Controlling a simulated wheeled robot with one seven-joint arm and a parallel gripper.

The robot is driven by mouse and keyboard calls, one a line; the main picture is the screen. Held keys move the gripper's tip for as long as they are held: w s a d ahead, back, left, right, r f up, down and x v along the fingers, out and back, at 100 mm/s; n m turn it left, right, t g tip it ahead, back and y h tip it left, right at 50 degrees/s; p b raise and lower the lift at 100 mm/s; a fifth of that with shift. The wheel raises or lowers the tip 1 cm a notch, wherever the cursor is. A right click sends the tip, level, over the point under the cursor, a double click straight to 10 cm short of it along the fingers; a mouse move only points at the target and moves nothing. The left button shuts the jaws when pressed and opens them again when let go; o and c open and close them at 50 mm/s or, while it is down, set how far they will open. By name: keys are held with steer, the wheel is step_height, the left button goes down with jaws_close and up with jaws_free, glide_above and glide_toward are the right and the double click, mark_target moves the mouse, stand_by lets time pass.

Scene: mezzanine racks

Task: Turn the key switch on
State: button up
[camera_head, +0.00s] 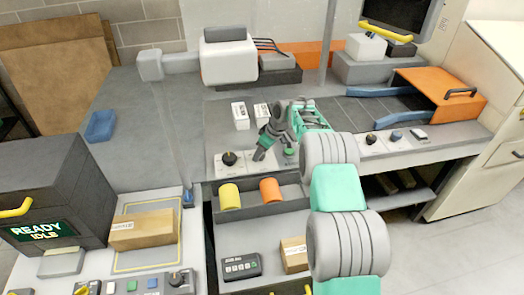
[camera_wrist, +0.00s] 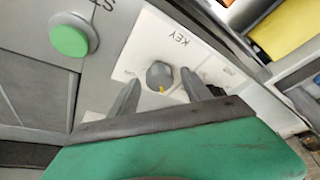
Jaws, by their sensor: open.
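The key switch (camera_wrist: 160,77) is a grey round knob with a small yellow mark, on a white plate lettered KEY in the wrist view. My gripper (camera_wrist: 160,80) is open, one finger on each side of the knob in that view. I cannot tell whether the fingers touch it. In the head view my gripper (camera_head: 262,152) is low over the control strip at the bench's front edge, and I cannot make out the key switch beneath it.
A green button (camera_wrist: 70,40) sits beside the key plate. A black knob (camera_head: 229,158) stands left of my gripper. A yellow roll (camera_head: 229,196) and an orange roll (camera_head: 270,190) lie on the shelf below. White boxes (camera_head: 241,115) stand behind.

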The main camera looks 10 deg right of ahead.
steer(key=shift+c, duration=0.3)
jaws_close()
